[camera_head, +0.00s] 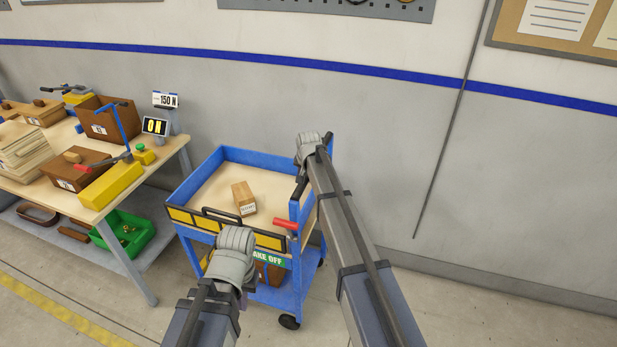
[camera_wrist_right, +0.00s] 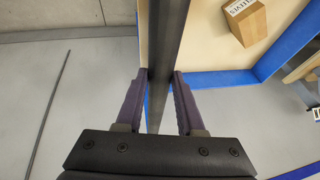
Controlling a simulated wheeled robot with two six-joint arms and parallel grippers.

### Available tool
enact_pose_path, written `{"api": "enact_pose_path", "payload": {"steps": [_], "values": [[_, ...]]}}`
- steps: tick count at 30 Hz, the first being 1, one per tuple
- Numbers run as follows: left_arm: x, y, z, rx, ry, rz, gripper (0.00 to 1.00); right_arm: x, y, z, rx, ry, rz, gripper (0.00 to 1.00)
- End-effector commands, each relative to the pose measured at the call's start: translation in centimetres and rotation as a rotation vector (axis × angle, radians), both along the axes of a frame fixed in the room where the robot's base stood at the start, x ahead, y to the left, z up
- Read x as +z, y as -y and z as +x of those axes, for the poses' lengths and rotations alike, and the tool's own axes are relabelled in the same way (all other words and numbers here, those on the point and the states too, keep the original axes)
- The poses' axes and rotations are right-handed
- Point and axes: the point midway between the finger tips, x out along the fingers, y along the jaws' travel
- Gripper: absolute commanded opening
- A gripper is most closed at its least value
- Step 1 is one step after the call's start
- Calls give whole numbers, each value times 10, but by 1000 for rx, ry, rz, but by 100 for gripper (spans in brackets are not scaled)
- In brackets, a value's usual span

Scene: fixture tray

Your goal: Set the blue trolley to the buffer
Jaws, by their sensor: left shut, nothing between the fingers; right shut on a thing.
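The blue trolley (camera_head: 187,190) stands beside the workbench, its long side close to the grey wall. Its wood-coloured top deck carries a small carton (camera_head: 243,198). My right gripper (camera_head: 310,145) is at the trolley's right end. In the right wrist view, my right gripper (camera_wrist_right: 161,78) is shut on a dark bar (camera_wrist_right: 165,40) of the trolley (camera_wrist_right: 225,78). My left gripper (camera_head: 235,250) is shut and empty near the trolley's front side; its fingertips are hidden. I cannot identify the buffer.
A workbench (camera_head: 160,160) at left holds brown boxes, yellow fixtures, a force display (camera_head: 155,126) and a 150 N sign (camera_head: 165,100). A green bin (camera_head: 125,235) sits on its lower shelf. Floor right of the trolley is mostly clear. A yellow line (camera_head: 60,312) marks the floor.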

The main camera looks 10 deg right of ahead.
Motion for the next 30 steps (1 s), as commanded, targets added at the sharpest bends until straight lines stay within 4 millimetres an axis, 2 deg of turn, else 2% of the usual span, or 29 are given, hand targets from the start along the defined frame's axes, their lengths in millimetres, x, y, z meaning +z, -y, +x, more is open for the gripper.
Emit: {"api": "enact_pose_path", "payload": {"steps": [6, 7, 14, 23, 30], "values": [[0, 0, 0, 0, 0, 0, 0, 0, -4, 2, 2, 4, 7, 0], [0, 0, 0, 0, 0, 0, 0, 0, -5, 2, 3, 4, 8, 39], [0, 0, 0, 0, 0, 0, 0, 0, -3, 2, 3, 4, 5, 65], [1, 0, 0, 0, 0, 0, 0, 1, -2, 1, 2, 3, 4, 67], [15, 0, 0, 0, 0, 0, 0, 15, -3, -4, 2, 3, 4, 67]]}}
